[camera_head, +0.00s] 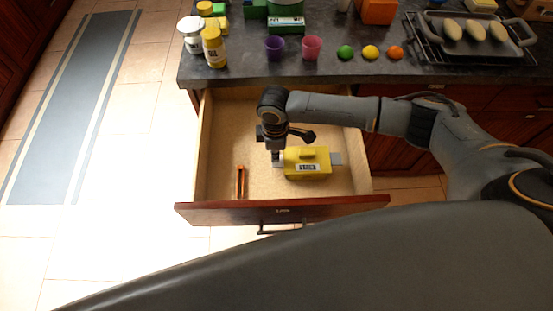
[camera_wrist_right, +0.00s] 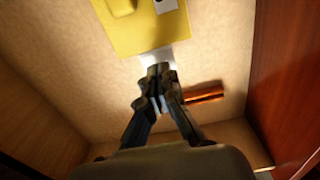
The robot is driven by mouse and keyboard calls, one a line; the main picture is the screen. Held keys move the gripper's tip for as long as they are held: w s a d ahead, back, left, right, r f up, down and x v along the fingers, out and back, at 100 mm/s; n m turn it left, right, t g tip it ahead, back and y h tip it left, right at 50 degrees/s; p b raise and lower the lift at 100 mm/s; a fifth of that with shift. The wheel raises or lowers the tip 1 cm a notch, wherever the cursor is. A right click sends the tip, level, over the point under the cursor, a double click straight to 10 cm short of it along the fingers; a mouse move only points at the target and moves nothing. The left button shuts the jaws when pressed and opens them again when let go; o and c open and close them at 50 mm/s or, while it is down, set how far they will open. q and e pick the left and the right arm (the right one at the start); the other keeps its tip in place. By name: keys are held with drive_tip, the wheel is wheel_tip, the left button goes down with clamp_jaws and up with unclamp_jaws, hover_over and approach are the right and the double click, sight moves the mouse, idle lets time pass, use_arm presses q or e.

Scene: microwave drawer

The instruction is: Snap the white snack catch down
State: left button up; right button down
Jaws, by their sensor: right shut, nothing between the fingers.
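A yellow box (camera_head: 306,169) with a raised handle and a barcode label lies in the open drawer (camera_head: 286,211). A pale flap (camera_head: 337,158) sticks out at its right end. In the right wrist view the yellow box (camera_wrist_right: 140,28) is at the top, and a white catch (camera_wrist_right: 150,60) sticks out from its near edge. My right gripper (camera_head: 276,161) points down at the left end of the box. Its fingertips (camera_wrist_right: 158,72) are together, at or just over the white catch, and partly hide it. Whether they touch it I cannot tell. My left gripper is not in view.
An orange-brown bar (camera_head: 240,182) lies in the drawer left of the box; it also shows in the right wrist view (camera_wrist_right: 203,93). The dark counter (camera_head: 240,73) behind holds cups, coloured balls, bottles and a tray (camera_head: 470,45). The drawer walls surround my gripper.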

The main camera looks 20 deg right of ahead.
drive_tip(key=shift+f+b, duration=0.6)
drive_tip(key=shift+f, duration=0.85)
drive_tip(key=shift+r, duration=0.15)
wheel_tip(320, 180, up, 8)
drive_tip(key=p, duration=0.8)
drive_tip(key=shift+p, duration=0.35)
